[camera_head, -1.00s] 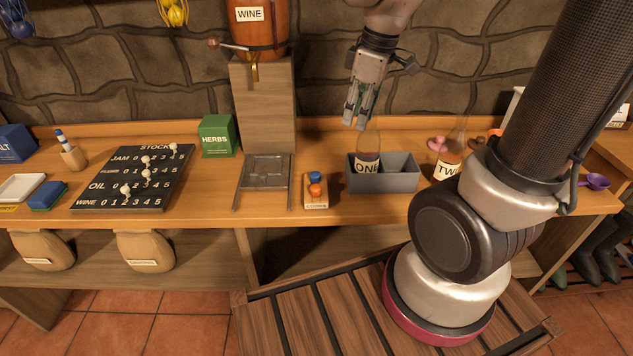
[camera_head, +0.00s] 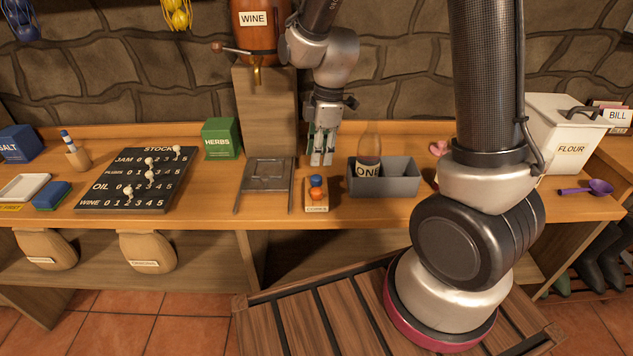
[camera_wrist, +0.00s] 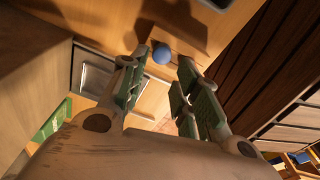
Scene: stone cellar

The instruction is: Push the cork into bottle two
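The cork holder (camera_head: 316,207) is a small wooden block labelled CORKS, carrying a blue cork top (camera_head: 316,180) and an orange one (camera_head: 316,193). The blue cork also shows in the wrist view (camera_wrist: 162,54), beyond and between my fingertips; the orange one is not distinguishable there. My gripper (camera_head: 322,160) points down, open and empty, just behind and above the holder. Bottle one (camera_head: 369,149), labelled ONE, stands upright in the left of the grey crate (camera_head: 405,182). Bottle two is hidden behind my arm in the head view.
A metal-topped stand (camera_head: 265,175) is left of the holder, with the wooden pedestal (camera_head: 265,110) behind it. A stock board (camera_head: 140,180) and green herbs box (camera_head: 221,138) are further left. A flour bin (camera_head: 565,140) and purple scoop (camera_head: 588,189) are at right.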

